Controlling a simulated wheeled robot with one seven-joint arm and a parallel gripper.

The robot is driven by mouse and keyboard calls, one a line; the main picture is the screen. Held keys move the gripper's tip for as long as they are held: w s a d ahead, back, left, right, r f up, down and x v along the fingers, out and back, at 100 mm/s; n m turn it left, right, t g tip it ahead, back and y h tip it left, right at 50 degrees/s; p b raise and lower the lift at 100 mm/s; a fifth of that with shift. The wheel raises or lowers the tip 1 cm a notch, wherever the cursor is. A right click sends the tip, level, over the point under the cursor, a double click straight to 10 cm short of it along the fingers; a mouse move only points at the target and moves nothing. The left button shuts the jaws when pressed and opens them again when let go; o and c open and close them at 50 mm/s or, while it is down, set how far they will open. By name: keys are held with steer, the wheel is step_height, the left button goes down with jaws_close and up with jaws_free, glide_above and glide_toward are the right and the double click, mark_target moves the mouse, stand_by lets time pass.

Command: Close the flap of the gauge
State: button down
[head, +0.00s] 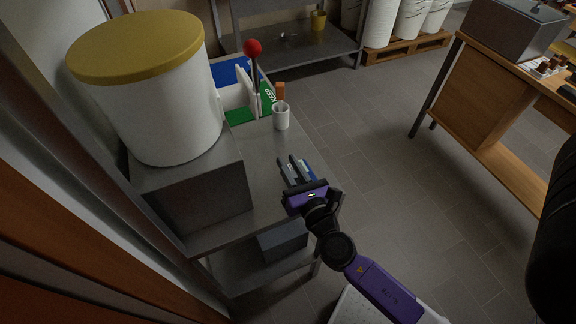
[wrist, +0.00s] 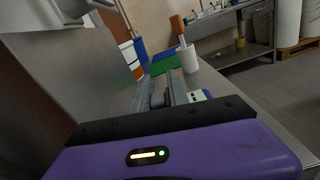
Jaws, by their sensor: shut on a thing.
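My gripper (head: 290,163) is over the grey metal bench, its two dark fingers pointing away from my arm. It is shut on a small grey part between the fingers, which shows in the wrist view (wrist: 157,97). This part looks like the flap of the gauge, but the fingers hide most of it. The gauge (head: 311,168) seems to be the small blue and pale thing just right of the fingers. It also shows in the wrist view (wrist: 200,96), partly hidden by my gripper. The flap's angle cannot be told.
A large white drum with a yellow lid (head: 160,90) stands on a grey block (head: 195,195) at left. A white cup (head: 281,118) holds an orange-handled thing. Behind are blue and green panels and a red-knobbed lever (head: 253,48).

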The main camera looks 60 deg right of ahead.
mark_target(305, 164)
steer(key=m+b, duration=0.1)
steer(key=m, duration=0.1)
steer(key=s+d+m+b, duration=0.1)
steer(key=m+b, duration=0.1)
steer(key=d+m+b, duration=0.1)
steer(key=m, duration=0.1)
steer(key=shift+s+f, duration=0.25)
steer(key=shift+f, duration=0.05)
steer(key=shift+s+d+f+m+b, duration=0.15)
steer(key=shift+d+m+b, duration=0.15)
steer(key=shift+m+b, duration=0.5)
steer(key=shift+s+d+f+m+b, duration=0.25)
steer(key=shift+m+b, duration=0.25)
steer(key=shift+m, duration=0.5)
steer(key=shift+s+d+f+m+b, duration=0.1)
steer(key=shift+d+m+b, duration=0.25)
steer(key=shift+m+b, duration=0.45)
steer(key=c, duration=1.4)
jaws_free()
steer(key=shift+o, duration=0.2)
